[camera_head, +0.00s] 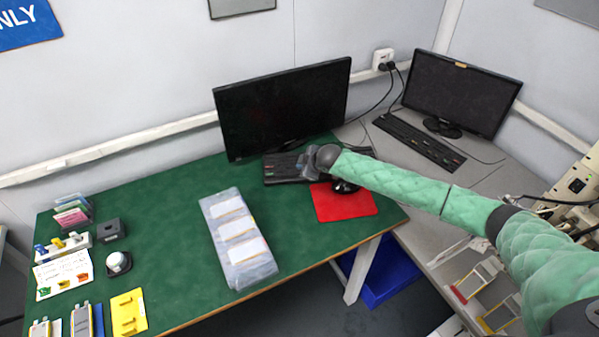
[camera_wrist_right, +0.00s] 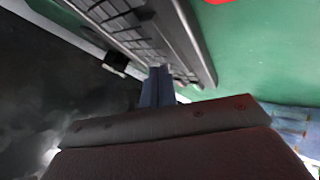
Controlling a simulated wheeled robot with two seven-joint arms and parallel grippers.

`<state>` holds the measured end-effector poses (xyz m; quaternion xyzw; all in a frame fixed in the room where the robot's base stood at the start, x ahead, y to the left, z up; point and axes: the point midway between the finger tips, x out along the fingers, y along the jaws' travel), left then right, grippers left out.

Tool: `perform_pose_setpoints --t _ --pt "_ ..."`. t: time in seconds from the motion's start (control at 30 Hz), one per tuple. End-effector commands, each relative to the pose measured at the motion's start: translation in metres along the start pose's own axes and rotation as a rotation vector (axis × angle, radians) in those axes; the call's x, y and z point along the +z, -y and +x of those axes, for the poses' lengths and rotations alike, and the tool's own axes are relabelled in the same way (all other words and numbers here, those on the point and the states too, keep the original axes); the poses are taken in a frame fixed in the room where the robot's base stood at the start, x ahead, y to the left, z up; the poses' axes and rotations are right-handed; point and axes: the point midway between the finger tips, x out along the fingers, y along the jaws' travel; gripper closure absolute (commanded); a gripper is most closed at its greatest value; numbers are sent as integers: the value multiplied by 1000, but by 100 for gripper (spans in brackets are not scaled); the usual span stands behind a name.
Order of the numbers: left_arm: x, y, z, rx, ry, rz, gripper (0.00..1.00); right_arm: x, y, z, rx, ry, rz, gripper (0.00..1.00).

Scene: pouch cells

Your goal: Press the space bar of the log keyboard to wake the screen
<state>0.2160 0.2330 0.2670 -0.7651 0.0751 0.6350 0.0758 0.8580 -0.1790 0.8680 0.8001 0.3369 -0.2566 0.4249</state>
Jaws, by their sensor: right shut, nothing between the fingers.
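A black keyboard (camera_head: 276,170) lies on the green table in front of a large dark monitor (camera_head: 283,106). Its right part is hidden behind my right gripper (camera_head: 305,164). In the right wrist view the keyboard (camera_wrist_right: 150,30) fills the upper middle, and my right gripper (camera_wrist_right: 158,84) is shut and empty, its fingertips at the keyboard's keys. I cannot tell whether they touch. A second black keyboard (camera_head: 420,141) lies on the grey desk before another dark monitor (camera_head: 462,92). Neither keyboard is labelled legibly. My left gripper is in neither view.
A clear pack with white labels (camera_head: 238,240) lies on the green table (camera_head: 165,220). Small fixtures and a yellow plate (camera_head: 128,312) stand at left. The table's middle left is clear.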

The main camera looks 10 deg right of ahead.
Motion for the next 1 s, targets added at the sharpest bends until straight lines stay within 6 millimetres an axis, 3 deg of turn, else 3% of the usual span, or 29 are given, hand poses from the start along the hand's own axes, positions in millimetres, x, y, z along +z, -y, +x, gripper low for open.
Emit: perform_pose_setpoints --t 1.0 --pt "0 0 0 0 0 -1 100 4 4 6 0 -1 0 100"
